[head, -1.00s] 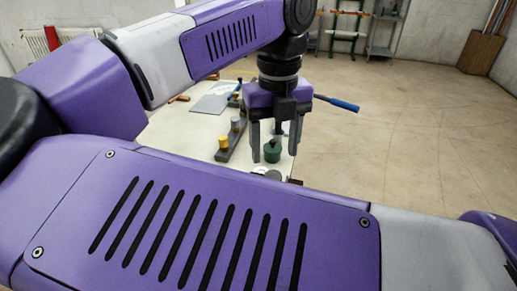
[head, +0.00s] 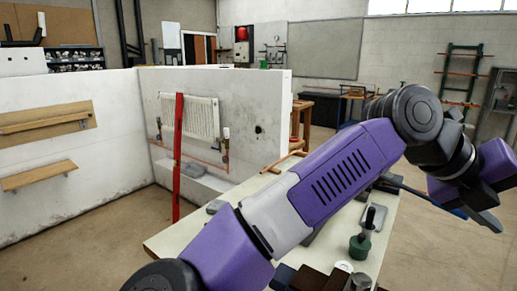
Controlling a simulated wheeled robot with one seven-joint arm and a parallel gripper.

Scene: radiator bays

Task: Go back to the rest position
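My gripper (head: 503,208) is at the right edge of the head view, at the end of my purple and white arm. It is raised above floor level, off to the right of the workbench (head: 165,243). Its dark fingers stand apart, one pointing down and the other partly cut by the picture edge. I see nothing between them. A green-based object (head: 359,247) stands on the bench, to the left of and below the gripper. My arm hides much of the bench top.
A blue-handled tool (head: 425,196) sticks out past the bench's right side, partly behind my gripper. A white radiator (head: 192,117) hangs on the bay wall, with a red upright (head: 178,150) before it. Open floor lies right of the bench and inside the left bay.

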